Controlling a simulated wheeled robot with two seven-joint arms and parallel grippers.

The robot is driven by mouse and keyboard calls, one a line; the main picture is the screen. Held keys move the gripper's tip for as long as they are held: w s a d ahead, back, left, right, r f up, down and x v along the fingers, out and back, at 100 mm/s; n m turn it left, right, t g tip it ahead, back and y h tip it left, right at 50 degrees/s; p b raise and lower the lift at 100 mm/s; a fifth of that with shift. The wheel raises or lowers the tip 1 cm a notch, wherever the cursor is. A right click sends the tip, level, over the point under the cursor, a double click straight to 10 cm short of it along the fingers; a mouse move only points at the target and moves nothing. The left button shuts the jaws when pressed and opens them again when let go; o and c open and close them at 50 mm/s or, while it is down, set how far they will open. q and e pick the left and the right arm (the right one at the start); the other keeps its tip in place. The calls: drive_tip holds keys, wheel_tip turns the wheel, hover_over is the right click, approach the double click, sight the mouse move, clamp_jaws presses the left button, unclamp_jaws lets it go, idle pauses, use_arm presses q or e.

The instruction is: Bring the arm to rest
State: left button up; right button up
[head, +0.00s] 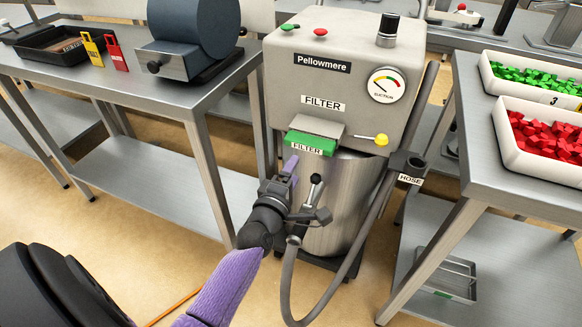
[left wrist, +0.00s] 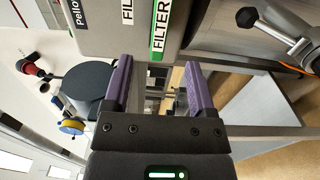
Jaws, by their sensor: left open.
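My left arm reaches in from the bottom of the head view. Its gripper (head: 291,165) is just below the green-fronted filter drawer (head: 311,143) of the grey Pellowmere unit (head: 335,75). In the left wrist view the two purple fingers (left wrist: 155,90) stand wide apart with nothing between them. The green filter label (left wrist: 161,28) shows beyond the fingertips, apart from them. My right gripper is in neither view.
A steel table (head: 170,100) with a dark roller machine stands left. A steel table (head: 480,185) with a green-filled bin (head: 488,80) and a red-filled bin (head: 508,115) stands right. A grey hose (head: 350,262) loops beside my left gripper. Floor is open at lower left.

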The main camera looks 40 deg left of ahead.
use_arm(q)
drive_tip(key=shift+s, duration=0.1)
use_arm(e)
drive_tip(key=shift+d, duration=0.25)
